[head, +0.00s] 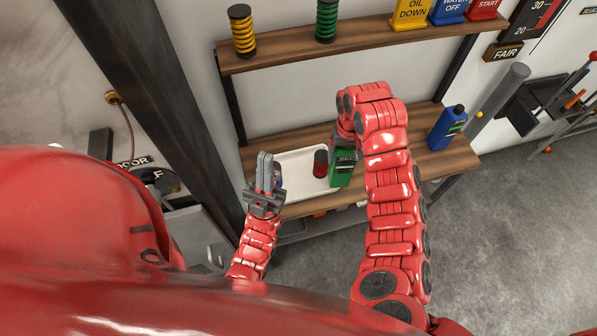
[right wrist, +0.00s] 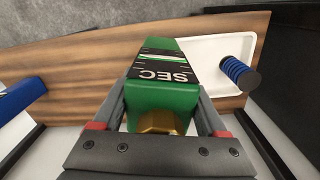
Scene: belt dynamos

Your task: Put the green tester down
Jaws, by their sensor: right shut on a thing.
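The green tester (head: 342,174) is a box with a dark face marked SEC, at the right end of the white tray in the head view. My right gripper (head: 346,143) is shut on it. In the right wrist view, the fingers of my right gripper (right wrist: 162,118) grip both sides of the green tester (right wrist: 160,85), which has a brass fitting at its near end. Whether its far end touches the bench cannot be told. My left gripper (head: 266,168) is shut and appears empty, at the left front of the tray.
The wooden bench (head: 425,158) carries the white tray (head: 293,160) with a red spool (head: 320,163). A blue spool (right wrist: 238,72) shows by the tray. A blue tester (head: 446,128) stands at right, with bare wood left of it. An upper shelf (head: 290,50) overhangs behind.

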